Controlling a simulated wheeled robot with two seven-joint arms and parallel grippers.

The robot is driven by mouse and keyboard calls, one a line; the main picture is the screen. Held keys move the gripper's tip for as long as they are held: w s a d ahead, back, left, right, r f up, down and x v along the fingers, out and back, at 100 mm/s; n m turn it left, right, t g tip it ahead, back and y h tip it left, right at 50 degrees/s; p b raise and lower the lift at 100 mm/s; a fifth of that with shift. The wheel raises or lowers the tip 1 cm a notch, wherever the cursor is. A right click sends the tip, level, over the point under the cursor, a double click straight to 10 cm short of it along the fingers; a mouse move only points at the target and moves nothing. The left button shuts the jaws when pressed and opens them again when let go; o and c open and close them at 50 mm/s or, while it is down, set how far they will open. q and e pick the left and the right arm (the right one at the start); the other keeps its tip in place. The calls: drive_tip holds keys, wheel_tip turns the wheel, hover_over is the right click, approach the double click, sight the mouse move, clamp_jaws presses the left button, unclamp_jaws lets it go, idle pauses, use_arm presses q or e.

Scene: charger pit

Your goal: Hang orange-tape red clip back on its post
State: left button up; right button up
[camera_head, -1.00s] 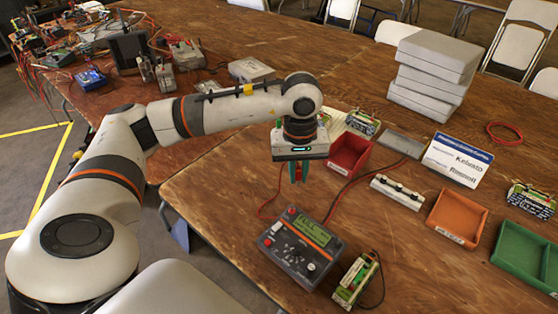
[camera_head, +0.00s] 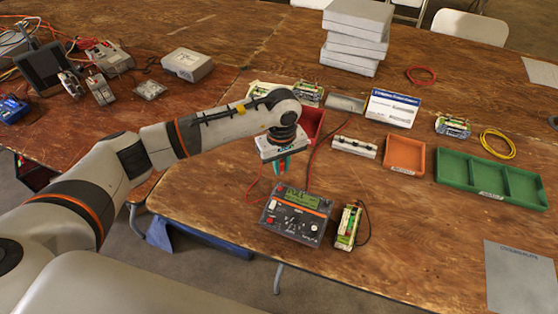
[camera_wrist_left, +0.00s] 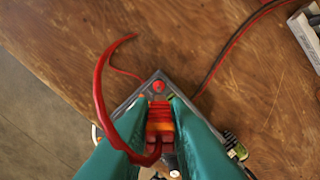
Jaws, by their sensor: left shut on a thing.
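The red clip with an orange tape band (camera_wrist_left: 161,122) is between the teal fingers of my left gripper (camera_wrist_left: 162,108) in the left wrist view, with its red lead curving off to the left. In the head view my left gripper (camera_head: 282,166) points down above the far side of the grey charger (camera_head: 296,214); only a bit of red shows between its fingers. A white bar with several small dark-topped posts (camera_head: 354,147) lies to the right of the gripper. I cannot tell which post belongs to the clip. My right gripper is not in view.
A green battery pack (camera_head: 348,227) stands right of the charger. A red bin (camera_head: 312,123) is behind the gripper, an orange tray (camera_head: 404,155) and a green tray (camera_head: 490,180) lie right. Red and black leads cross the table near the charger. The front right table is mostly clear.

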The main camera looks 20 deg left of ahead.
sight(281, 169)
use_arm(q)
drive_tip(key=shift+s+a+f+b, duration=0.1)
drive_tip(key=shift+f+b, duration=0.25)
drive_tip(key=shift+f, duration=0.5)
drive_tip(key=shift+f+b, duration=0.35)
drive_tip(key=shift+f, duration=0.4)
drive_tip(key=shift+f+b, duration=0.35)
drive_tip(key=shift+f, duration=0.95)
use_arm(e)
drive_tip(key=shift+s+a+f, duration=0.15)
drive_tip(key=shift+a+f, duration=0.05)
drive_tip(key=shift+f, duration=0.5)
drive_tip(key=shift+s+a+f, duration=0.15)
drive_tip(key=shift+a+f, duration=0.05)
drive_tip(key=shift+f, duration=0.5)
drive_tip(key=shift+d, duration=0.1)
use_arm(q)
drive_tip(key=shift+b, duration=0.5)
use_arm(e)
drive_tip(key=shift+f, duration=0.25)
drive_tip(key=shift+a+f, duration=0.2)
use_arm(q)
drive_tip(key=shift+f+b, duration=0.2)
drive_tip(key=shift+b, duration=0.6)
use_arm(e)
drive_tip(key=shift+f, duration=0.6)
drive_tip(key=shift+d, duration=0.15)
